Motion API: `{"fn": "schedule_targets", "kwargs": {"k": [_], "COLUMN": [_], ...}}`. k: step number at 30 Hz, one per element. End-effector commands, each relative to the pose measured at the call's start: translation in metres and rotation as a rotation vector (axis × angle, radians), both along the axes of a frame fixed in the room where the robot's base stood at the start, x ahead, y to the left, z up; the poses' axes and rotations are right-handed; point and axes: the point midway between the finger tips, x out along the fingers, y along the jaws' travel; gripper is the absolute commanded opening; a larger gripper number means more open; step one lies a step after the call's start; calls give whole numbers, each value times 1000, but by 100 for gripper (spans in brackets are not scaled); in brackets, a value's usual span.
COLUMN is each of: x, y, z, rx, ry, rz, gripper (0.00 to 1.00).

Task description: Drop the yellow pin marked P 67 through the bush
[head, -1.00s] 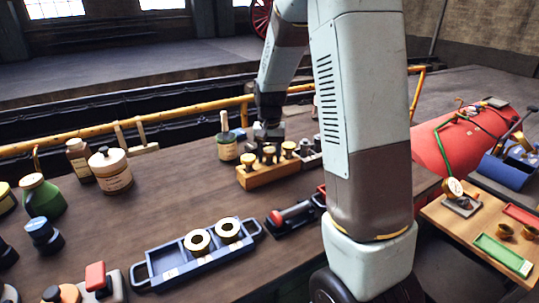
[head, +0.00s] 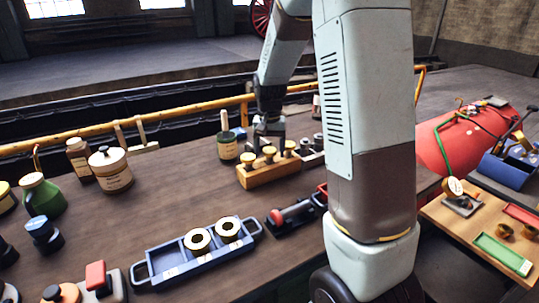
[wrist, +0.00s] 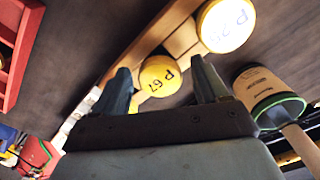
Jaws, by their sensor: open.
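The yellow pin marked P 67 (wrist: 160,76) stands in a wooden block (wrist: 150,35) in the wrist view. A paler-topped pin marked P 25 (wrist: 226,25) stands beside it in the block. My gripper (wrist: 163,84) is open, its two fingers on either side of the P 67 head in the picture; contact cannot be told. In the head view my gripper (head: 269,142) is over or just behind the block (head: 268,174), which holds three gold-headed pins. Two gold rings (head: 198,239) (head: 228,227) sit in a blue tray (head: 168,272); whether either is the bush cannot be told.
A jar with a brush (head: 228,148) stands close left of the block. Grey parts (head: 312,155) sit close on its right. A red-and-black tool (head: 292,214) lies in front. A yellow rail (head: 190,113) runs behind. The bench between block and blue tray is clear.

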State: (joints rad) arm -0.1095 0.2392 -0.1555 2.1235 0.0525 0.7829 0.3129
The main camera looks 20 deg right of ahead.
Motion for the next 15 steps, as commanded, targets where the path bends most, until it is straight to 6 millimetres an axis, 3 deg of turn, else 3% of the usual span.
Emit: {"fn": "schedule_targets", "kwargs": {"k": [15], "x": [2], "y": [7], "z": [97], "rx": [-1], "ry": [-4], "rz": [0], "gripper": [73]}}
